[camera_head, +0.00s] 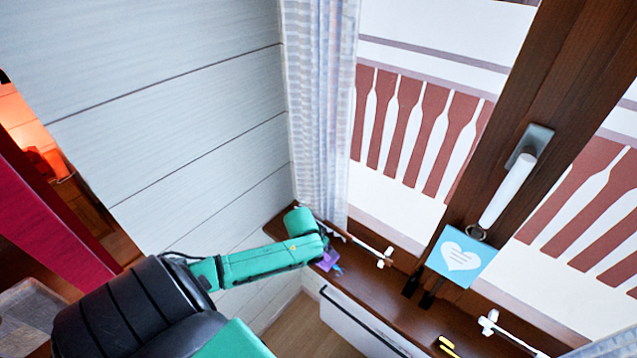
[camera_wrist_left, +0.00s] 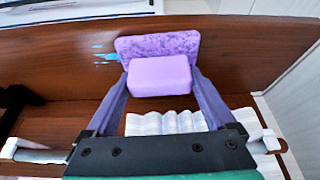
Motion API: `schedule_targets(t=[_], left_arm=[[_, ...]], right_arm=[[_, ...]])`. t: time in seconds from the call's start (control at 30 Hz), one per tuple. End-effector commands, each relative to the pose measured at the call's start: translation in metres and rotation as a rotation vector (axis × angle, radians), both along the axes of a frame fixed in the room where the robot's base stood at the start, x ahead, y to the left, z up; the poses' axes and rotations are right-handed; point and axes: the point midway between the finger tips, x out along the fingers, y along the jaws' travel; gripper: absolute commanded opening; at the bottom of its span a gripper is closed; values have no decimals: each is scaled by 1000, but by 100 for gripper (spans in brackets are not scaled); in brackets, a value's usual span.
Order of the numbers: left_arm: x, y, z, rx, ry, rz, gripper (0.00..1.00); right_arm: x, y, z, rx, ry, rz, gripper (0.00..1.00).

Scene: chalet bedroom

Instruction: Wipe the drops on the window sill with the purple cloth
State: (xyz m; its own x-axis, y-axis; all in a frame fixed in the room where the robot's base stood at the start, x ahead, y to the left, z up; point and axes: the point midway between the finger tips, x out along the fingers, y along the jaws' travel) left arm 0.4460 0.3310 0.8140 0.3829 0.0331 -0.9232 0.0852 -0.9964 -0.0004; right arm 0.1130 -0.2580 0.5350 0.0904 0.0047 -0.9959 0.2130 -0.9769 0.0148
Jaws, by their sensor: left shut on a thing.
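The purple cloth (camera_wrist_left: 158,45) is a mottled flat pad with a lighter purple block (camera_wrist_left: 160,76) on it, lying against the brown window sill (camera_wrist_left: 240,55). My left gripper (camera_wrist_left: 160,85) is shut on the block, one finger at each side. Light-blue drops (camera_wrist_left: 107,57) show on the sill just left of the cloth in the left wrist view. In the head view the cloth (camera_head: 327,262) shows partly behind my left gripper (camera_head: 322,255) at the corner end of the sill (camera_head: 375,292), with a bit of blue beside it. My right gripper is not in view.
A curtain (camera_head: 322,110) hangs in the corner by the sill. A blue heart card (camera_head: 461,257) hangs below the window handle (camera_head: 507,190). White rods (camera_head: 385,257) run along the window side. A yellow and black object (camera_head: 446,346) lies farther along the sill.

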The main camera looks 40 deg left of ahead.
Motion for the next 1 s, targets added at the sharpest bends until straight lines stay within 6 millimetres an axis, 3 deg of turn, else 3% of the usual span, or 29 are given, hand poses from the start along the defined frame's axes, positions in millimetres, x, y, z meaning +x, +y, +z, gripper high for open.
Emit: schedule_targets(t=[0.17, 0.37, 1.0], left_arm=[[1, -20, 4, -2, 0, -1, 35], [1, -29, 2, -1, 0, 0, 35], [1, -85, -1, -3, 4, -1, 35]], right_arm=[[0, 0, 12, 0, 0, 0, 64], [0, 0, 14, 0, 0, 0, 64], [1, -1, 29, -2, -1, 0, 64]])
